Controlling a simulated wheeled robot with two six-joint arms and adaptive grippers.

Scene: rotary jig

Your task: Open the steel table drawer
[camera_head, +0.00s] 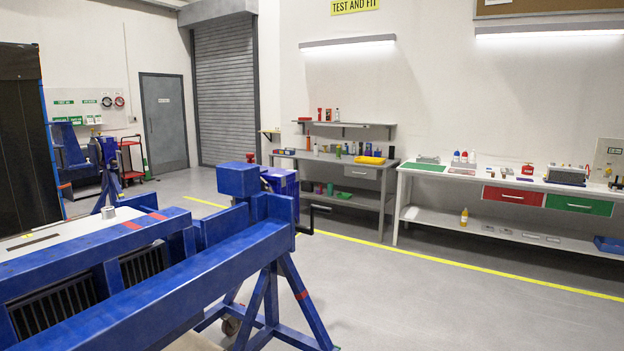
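The steel table (325,158) is a grey workbench against the back wall, right of the roller shutter. Its grey drawer (360,172) sits under the right end of the top, with a small handle on its front. The drawer front looks flush with the table, so it appears shut. The table is some distance away across the floor. Neither of my grippers shows in this view.
A large blue rotary jig (170,270) fills the left foreground. A white bench (450,178) with a red drawer (513,196) and a green drawer (580,205) stands right of the steel table. Open floor (430,300) with a yellow line lies ahead.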

